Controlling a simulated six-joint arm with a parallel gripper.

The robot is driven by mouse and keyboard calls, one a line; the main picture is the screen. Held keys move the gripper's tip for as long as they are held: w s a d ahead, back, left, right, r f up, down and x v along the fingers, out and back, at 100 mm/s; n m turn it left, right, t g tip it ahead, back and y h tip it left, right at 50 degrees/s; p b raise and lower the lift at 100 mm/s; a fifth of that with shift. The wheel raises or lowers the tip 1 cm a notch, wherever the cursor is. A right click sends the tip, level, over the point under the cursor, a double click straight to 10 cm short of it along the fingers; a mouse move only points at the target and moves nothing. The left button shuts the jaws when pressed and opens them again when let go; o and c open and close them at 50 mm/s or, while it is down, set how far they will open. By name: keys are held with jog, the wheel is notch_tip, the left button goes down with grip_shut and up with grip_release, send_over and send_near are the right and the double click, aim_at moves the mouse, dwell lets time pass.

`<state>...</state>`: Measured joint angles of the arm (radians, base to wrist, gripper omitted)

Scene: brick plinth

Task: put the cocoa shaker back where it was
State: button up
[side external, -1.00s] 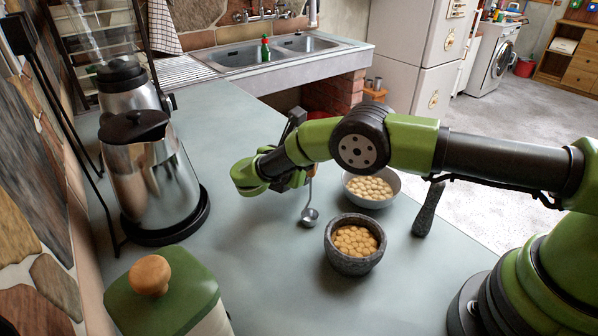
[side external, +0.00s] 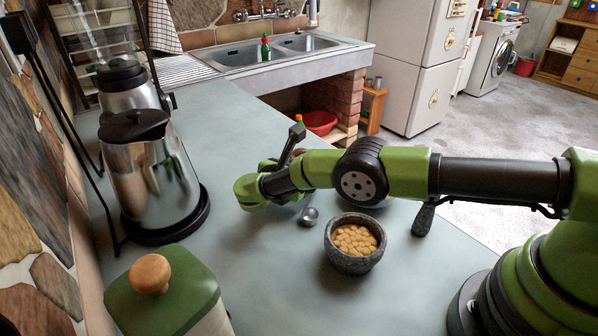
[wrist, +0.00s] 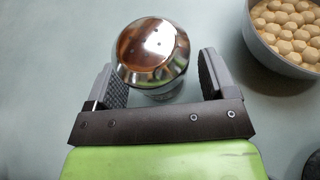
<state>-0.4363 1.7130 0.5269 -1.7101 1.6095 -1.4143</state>
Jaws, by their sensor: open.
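The cocoa shaker (wrist: 152,55) shows in the wrist view as a shiny metal can with a domed, coppery-looking top. It stands between the two fingers of my gripper (wrist: 157,75), with a gap visible at the right finger. My gripper is open and not closed on it. In the side view my wrist is low over the counter.
A smooth bowl of similar nuts (wrist: 290,38) lies right of the gripper. A steel jug (side external: 150,170) and green-lidded canister (side external: 185,290) stand left.

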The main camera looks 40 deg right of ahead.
jog(key=shift+r, duration=0.15)
jog(key=v, duration=1.2)
jog(key=shift+r, duration=0.1)
jog(key=s+d+r+m+g+y, duration=0.1)
jog(key=s+d+r+m+y, duration=0.1)
jog(key=d+r+m, duration=0.3)
jog(key=s+d+r+m+g+y, duration=0.1)
jog(key=r+m+y, duration=0.15)
jog(key=r, duration=0.55)
jog(key=s+d+r+m+g+y, duration=0.1)
jog(key=s+d+r+m+y, duration=0.15)
jog(key=r, duration=0.35)
jog(key=s+d+r+m+t+y, duration=0.1)
jog(key=s+r+m+t+y, duration=0.1)
jog(key=s+m, duration=0.6)
jog(key=s+d+r+m+t+y, duration=0.2)
jog(key=s+m+y, duration=0.3)
jog(key=s+m, duration=0.3)
jog(key=s+r, duration=0.1)
jog(key=s, duration=0.3)
jog(key=shift+r+t, duration=0.25)
jog(key=shift+t, duration=0.15)
